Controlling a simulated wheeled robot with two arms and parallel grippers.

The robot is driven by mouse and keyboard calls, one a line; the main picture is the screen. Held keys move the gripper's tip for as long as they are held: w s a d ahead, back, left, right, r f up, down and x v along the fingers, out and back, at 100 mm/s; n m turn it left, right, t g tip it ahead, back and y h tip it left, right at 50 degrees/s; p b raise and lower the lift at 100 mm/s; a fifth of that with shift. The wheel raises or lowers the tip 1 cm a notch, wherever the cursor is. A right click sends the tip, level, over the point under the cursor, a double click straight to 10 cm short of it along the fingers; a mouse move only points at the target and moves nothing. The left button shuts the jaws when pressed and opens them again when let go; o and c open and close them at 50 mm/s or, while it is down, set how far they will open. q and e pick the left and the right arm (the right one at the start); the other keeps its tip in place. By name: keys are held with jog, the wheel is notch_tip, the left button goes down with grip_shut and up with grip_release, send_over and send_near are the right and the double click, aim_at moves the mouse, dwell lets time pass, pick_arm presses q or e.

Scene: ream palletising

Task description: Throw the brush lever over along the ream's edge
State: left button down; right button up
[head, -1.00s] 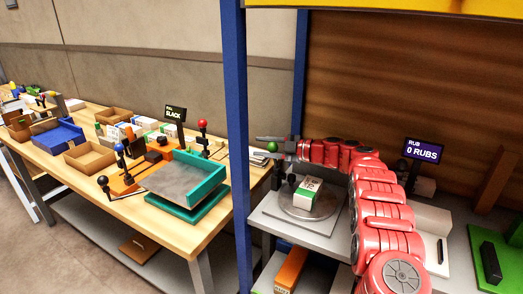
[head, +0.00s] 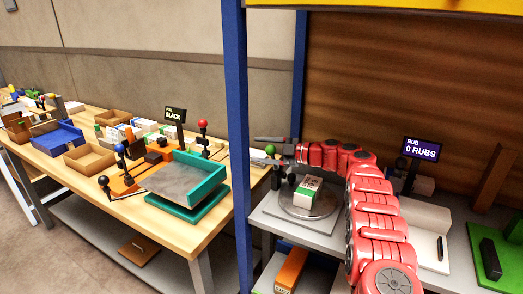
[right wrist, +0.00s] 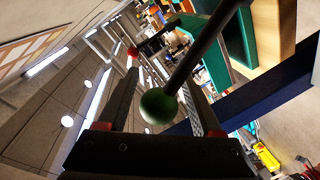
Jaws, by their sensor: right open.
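The brush lever has a green ball knob (head: 270,149) on a dark rod, at the left end of the grey rubbing station (head: 325,241). The white and green ream (head: 308,188) lies on a round grey plate (head: 327,207) beside it. My right gripper (head: 268,140) is at the knob. In the right wrist view the open fingers (right wrist: 165,105) stand on either side of the green knob (right wrist: 158,106), with the rod running up to the right. Contact cannot be told. My left gripper is out of view.
A sign (head: 421,149) reads "RUB 0 RUBS". A blue post (head: 236,150) stands left of the station. Beyond it a wooden table (head: 205,232) holds a teal tray (head: 205,190), other levers and boxes. A green mat (head: 502,250) lies at the right.

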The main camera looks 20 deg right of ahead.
jog(key=shift+r, duration=0.15)
jog(key=p+v, duration=0.1)
jog(key=v, duration=0.1)
jog(key=shift+s+d+r, duration=0.15)
jog(key=shift+d, duration=0.05)
jog(key=b+v, duration=0.1)
jog(key=v, duration=0.4)
jog(key=shift+f, duration=0.25)
dwell(0.4)
